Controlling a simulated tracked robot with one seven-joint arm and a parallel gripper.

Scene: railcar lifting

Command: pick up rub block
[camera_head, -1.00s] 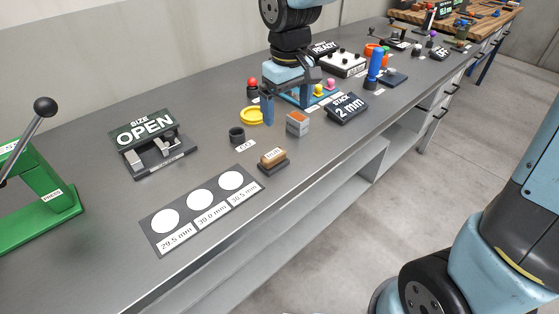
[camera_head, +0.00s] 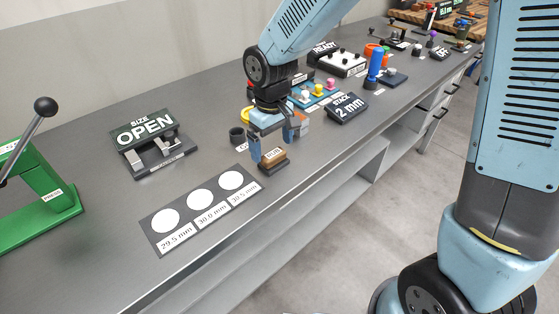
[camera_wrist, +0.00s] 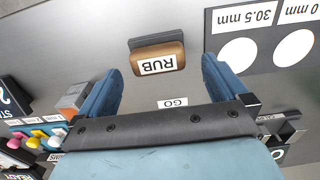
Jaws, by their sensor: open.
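The rub block (camera_head: 272,157) is a brown block on a dark base with a white RUB label, standing on the grey bench. In the wrist view the rub block (camera_wrist: 157,60) lies ahead of the fingertips, roughly midway between them. My gripper (camera_head: 273,147) is open and empty, just above and behind the block in the head view, with its fingers spread to either side. In the wrist view my gripper (camera_wrist: 161,72) shows both blue fingers apart, with no visible contact with the block.
A size card (camera_head: 202,208) with three white circles lies left of the block. A grey and orange block (camera_head: 303,127) is close behind my gripper, and a dark cup (camera_head: 237,135) stands to its left. The OPEN gauge (camera_head: 148,143) and green press (camera_head: 40,195) are farther left.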

